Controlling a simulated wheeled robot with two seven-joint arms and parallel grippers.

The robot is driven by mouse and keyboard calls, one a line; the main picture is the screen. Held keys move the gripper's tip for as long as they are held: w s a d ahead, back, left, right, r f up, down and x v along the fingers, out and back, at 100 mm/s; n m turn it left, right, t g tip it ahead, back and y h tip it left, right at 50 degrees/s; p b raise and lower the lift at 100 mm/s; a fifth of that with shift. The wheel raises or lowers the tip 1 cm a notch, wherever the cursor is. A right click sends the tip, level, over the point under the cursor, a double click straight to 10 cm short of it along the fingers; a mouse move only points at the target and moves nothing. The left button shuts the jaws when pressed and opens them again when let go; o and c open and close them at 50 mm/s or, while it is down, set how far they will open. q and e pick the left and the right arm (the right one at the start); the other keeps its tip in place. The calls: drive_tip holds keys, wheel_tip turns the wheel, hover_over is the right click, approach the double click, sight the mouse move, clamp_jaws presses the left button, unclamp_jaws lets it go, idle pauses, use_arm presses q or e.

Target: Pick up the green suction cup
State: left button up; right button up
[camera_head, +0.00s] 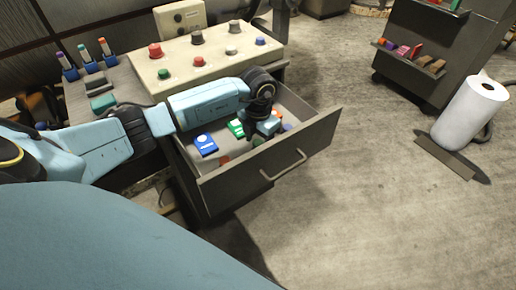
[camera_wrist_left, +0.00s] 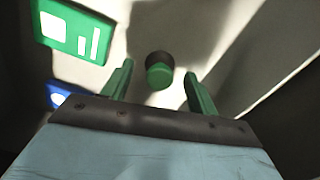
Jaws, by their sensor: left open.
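The green suction cup (camera_wrist_left: 160,74), a small round piece with a dark far part, lies on the light drawer floor in the left wrist view. My left gripper (camera_wrist_left: 158,69) is open, with its two green fingers on either side of the cup and gaps between. I cannot tell how high the fingertips are above the floor. In the head view my left gripper (camera_head: 258,130) reaches down into the open drawer (camera_head: 250,172), and the arm partly hides what lies under it. My right gripper is not in view.
A green card (camera_wrist_left: 75,33) and a blue card (camera_wrist_left: 58,95) lie left of the fingers; the blue card (camera_head: 205,144) also shows in the head view. Drawer walls enclose the gripper. A panel with coloured knobs (camera_head: 205,55) stands behind. A paper roll (camera_head: 470,112) stands right.

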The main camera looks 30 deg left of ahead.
use_arm(q)
drive_tip(key=shift+f, duration=0.75)
drive_tip(key=c, duration=1.1)
drive_tip(key=shift+o, duration=0.2)
drive_tip(key=shift+r, duration=0.1)
